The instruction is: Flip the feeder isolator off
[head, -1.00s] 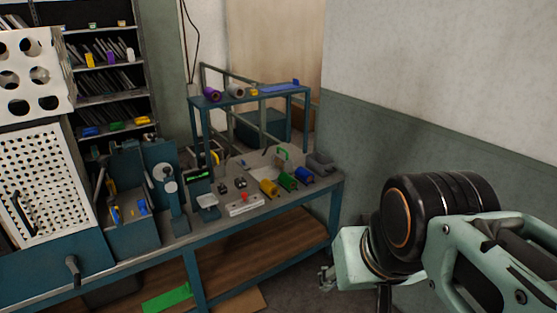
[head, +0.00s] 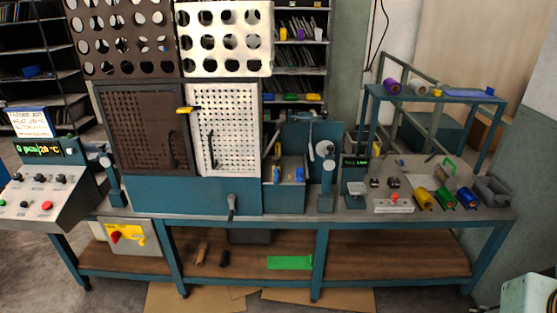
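A grey box with a yellow plate and a red knob (head: 116,237) is mounted low at the left, under the bench top, and looks like the feeder isolator. The picture is too small to tell its knob's setting. A dark lever (head: 231,207) hangs at the front edge of the bench below the white perforated door. My gripper is not in view. Only a pale part of my arm shows at the bottom right corner, far from the grey box.
A sloped control console (head: 45,190) with buttons and a green display stands at the far left. Perforated brown (head: 147,130) and white doors rise above the bench. Spools (head: 424,198) sit at the right. Cardboard (head: 195,300) lies on the floor in front.

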